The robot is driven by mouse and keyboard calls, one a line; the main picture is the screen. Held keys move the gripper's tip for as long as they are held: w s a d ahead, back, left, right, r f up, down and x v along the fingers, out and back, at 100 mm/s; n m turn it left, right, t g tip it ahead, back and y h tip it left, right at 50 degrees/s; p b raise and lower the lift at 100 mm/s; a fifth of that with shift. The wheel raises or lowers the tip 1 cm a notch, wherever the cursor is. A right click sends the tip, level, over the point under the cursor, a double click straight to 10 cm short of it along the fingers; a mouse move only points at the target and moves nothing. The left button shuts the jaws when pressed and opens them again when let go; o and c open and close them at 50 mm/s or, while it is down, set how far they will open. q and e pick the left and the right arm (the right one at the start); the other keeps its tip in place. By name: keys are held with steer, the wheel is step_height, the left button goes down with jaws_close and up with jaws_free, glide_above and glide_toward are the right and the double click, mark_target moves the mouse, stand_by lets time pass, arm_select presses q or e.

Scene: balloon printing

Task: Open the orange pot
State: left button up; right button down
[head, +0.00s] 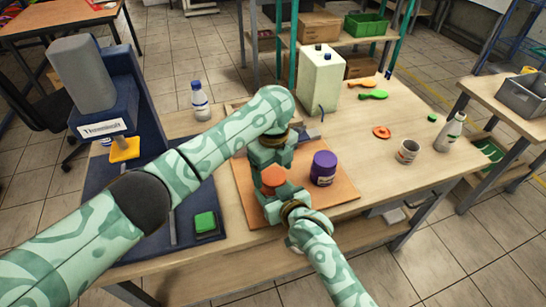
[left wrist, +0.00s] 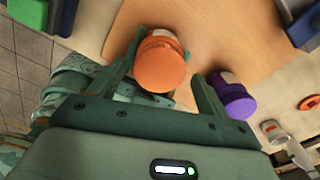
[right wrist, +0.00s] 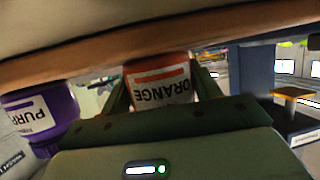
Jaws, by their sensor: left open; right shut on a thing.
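The orange pot (head: 273,176) stands upright on the orange-brown board (head: 340,197), its lid on. My right gripper (head: 272,190) is shut on the pot's body from the near side. The right wrist view shows its ORANGE label (right wrist: 160,88) between the fingers. My left gripper (head: 271,160) is open above the pot, pointing down. In the left wrist view the orange lid (left wrist: 162,66) lies between its spread fingers, nearer the left one. I cannot tell whether the fingertips reach down beside the lid.
A purple pot (head: 323,168) stands just right of the orange pot and also shows in the left wrist view (left wrist: 236,100). The printing machine (head: 105,110) with a green block (head: 205,222) stands left. A white canister (head: 320,80), mug (head: 407,152) and bottle (head: 450,132) stand farther off.

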arm_select(q)
steer(key=shift+f, duration=0.5)
steer(key=c, duration=1)
steer(key=n, duration=0.6)
steer(key=shift+n, duration=0.4)
steer(key=shift+r, duration=0.1)
steer(key=o, duration=1.1)
